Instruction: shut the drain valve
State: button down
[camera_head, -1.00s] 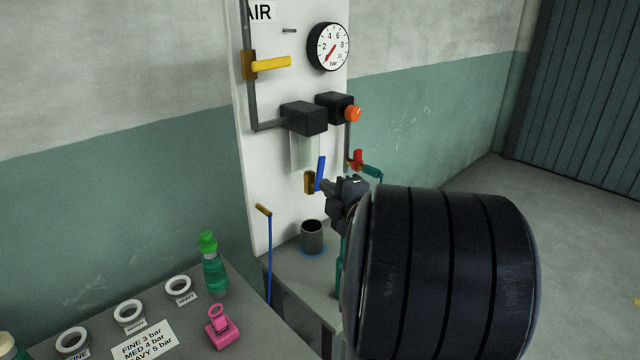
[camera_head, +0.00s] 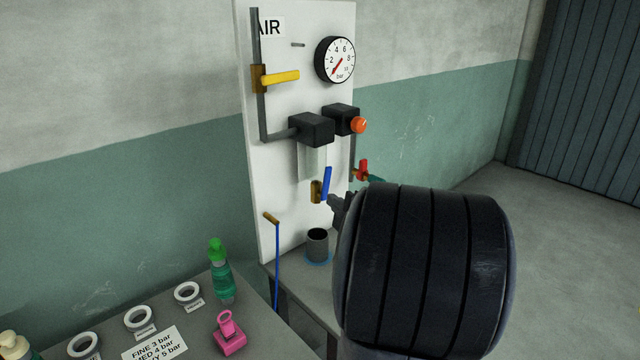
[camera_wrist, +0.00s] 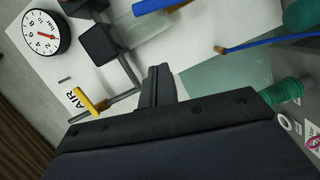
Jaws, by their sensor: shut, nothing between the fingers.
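The drain valve has a brass body (camera_head: 316,192) and a blue lever (camera_head: 327,184), low on the white panel under the clear filter bowl (camera_head: 311,163). The lever stands nearly upright, its top tilted slightly right. My gripper (camera_head: 335,200) is just right of the lever's lower end in the head view, mostly hidden behind my dark arm. In the wrist view my gripper (camera_wrist: 160,70) is shut and empty. The blue lever (camera_wrist: 155,6) lies past the fingertips at the top edge, with a gap in the picture. I cannot tell whether they touch in depth.
A yellow lever (camera_head: 280,77), gauge (camera_head: 335,60) and orange knob (camera_head: 359,125) are above. A red-handled valve (camera_head: 363,170) is to the right. A grey cup (camera_head: 317,245) stands below. A green bottle (camera_head: 220,272) and pink item (camera_head: 229,334) stand on the left table.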

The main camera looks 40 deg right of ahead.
aim_at(320, 178)
jog(key=shift+w, duration=0.1)
jog(key=w+d+p, duration=0.1)
jog(key=w, duration=0.2)
jog(key=w+d+p, duration=0.1)
jog(key=w+d, duration=0.1)
jog(key=w, duration=0.1)
jog(key=w+d+f, duration=0.1)
jog(key=w, duration=0.3)
jog(key=shift+d+p, duration=0.3)
jog(key=shift+p, duration=0.1)
jog(key=shift+d+f, duration=0.15)
jog(key=shift+d, duration=0.3)
